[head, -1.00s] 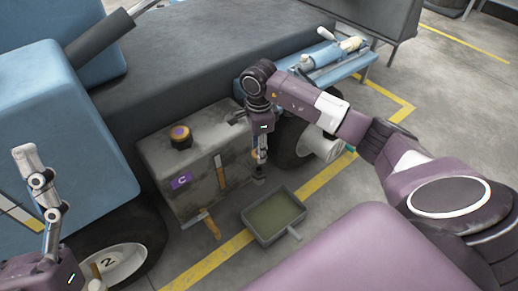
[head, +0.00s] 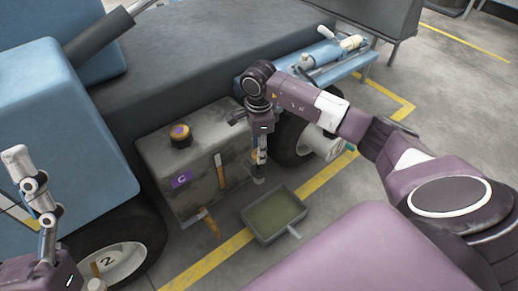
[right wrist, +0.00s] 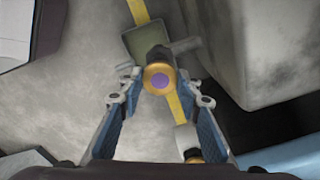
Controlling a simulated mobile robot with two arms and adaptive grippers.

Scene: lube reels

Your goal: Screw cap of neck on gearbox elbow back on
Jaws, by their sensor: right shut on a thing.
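My right gripper (right wrist: 157,82) is shut on a yellow-orange cap with a purple centre (right wrist: 158,79), one fingertip on each side. Directly behind the cap is a dark round part (right wrist: 157,56), partly hidden by it. A grey pipe-like elbow (right wrist: 185,46) runs from there to the right. I cannot tell whether the cap is seated or threaded.
A shallow tray (head: 275,213) lies on the floor below the right gripper. The tank carries another orange-ringed cap (head: 181,135) and a purple C label (head: 181,180). Wheels flank the tank. A blue bench (head: 330,65) with a tool stands behind. Open floor lies to the right.

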